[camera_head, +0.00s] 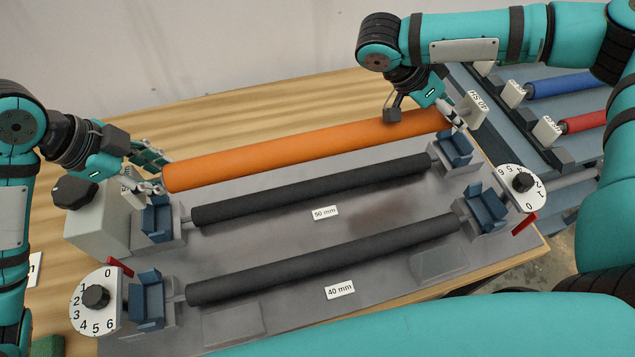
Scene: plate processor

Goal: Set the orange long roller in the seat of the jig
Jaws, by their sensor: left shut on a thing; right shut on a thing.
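The long orange roller (300,150) lies across the view behind two black rollers, its right end further back. My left gripper (152,182) is shut on its left end. My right gripper (455,115) is shut on its right end. The jig is a grey metal plate (385,270) with blue blocks at both ends of the black rollers. The rear black roller (310,190) is by a "50 mm" label and the front one (330,260) by "40 mm". I cannot tell how high the orange roller is above the plate, and my grippers partly hide its ends.
Numbered dials stand at the front left (96,297) and right (521,183), each with a red tab. A grey box with a black knob (75,191) is at the left. A rack at the right holds a blue roller (560,85) and a red roller (585,122).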

